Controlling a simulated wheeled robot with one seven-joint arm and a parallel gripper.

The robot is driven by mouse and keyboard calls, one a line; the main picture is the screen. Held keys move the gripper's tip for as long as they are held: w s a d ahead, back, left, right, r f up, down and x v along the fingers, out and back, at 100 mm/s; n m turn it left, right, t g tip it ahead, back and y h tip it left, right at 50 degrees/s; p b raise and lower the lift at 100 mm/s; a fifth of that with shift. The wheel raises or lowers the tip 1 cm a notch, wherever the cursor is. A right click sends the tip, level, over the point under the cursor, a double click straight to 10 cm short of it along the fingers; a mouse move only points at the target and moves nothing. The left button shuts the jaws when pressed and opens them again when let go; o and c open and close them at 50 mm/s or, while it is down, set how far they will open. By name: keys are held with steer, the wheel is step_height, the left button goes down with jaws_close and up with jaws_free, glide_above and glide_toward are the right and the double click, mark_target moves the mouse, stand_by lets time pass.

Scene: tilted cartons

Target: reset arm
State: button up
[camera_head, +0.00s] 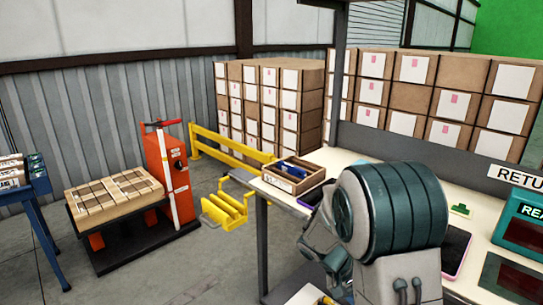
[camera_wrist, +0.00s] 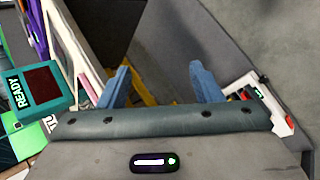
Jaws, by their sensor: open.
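My gripper (camera_wrist: 163,84) shows in the wrist view with its two blue fingers spread wide apart and nothing between them. Beyond the fingers are grey panels and a strip of yellow, too partial to identify. In the head view my teal and grey arm is folded over the worktable (camera_head: 475,210) at the lower right, and it hides part of the tabletop. My gripper's fingers cannot be made out in the head view.
A wooden bin (camera_head: 293,173) with blue items sits on the table's left end. A teal READY box (camera_head: 522,232) stands at right and shows in the wrist view (camera_wrist: 35,88). Stacked cartons (camera_head: 270,100) stand behind. An orange pallet lifter (camera_head: 172,180) and yellow rail stand left.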

steer(key=s+a+r+t+y+p, duration=0.2)
steer(key=s+a+r+y+p, duration=0.2)
steer(key=s+r, duration=0.3)
steer(key=s+a+r+t+y+p, duration=0.3)
steer(key=s+r, duration=0.5)
steer(key=r, duration=0.7)
steer(key=a+y+p, duration=0.1)
steer(key=a+p, duration=0.1)
steer(key=p, duration=0.1)
steer(key=shift+n+y, duration=0.3)
steer(key=shift+w+r, duration=0.1)
